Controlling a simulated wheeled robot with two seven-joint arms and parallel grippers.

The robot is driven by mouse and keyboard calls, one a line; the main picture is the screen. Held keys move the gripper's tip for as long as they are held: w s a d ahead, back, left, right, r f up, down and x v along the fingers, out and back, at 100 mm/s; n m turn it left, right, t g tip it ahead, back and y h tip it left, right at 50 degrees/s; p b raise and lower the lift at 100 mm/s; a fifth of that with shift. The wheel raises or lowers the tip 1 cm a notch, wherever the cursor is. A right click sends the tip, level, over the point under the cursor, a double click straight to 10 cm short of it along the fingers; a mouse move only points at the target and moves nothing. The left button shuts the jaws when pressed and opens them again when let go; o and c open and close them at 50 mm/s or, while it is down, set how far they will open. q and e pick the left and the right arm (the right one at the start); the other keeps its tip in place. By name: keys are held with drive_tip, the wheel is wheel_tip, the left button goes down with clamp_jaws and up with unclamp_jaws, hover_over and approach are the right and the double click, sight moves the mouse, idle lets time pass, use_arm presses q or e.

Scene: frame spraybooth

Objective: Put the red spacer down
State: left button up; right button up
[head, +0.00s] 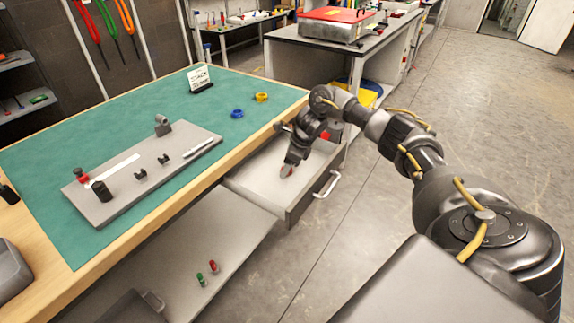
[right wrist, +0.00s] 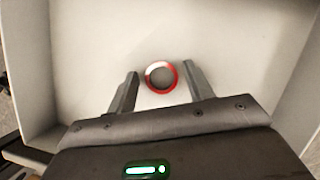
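The red spacer is a small ring with a pale sheen on part of its rim; it shows in the right wrist view (right wrist: 161,77) and as a small red spot in the head view (head: 287,171). It is over the pale floor of the open drawer (head: 258,186); I cannot tell for certain whether it rests on it. My right gripper (head: 287,168) reaches down into the drawer. In the right wrist view its fingers (right wrist: 161,88) stand apart on either side of the ring, with a visible gap on each side. My left gripper is not in view.
The bench with a green mat (head: 130,130) carries a grey fixture plate (head: 150,175), a blue ring (head: 237,113) and a yellow ring (head: 261,97). The drawer's front wall and handle (head: 327,186) stand close by. A lower shelf (head: 225,240) holds small green and red items.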

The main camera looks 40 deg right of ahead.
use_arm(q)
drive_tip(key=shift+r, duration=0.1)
use_arm(e)
drive_tip(key=shift+r, duration=0.15)
drive_tip(key=shift+v, duration=1.25)
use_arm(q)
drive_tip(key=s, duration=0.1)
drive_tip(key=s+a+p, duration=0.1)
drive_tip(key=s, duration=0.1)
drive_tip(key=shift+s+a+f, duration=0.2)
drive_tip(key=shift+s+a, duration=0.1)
use_arm(e)
drive_tip(key=v, duration=0.9)
drive_tip(key=shift+r, duration=0.2)
drive_tip(key=shift+s+d, duration=0.15)
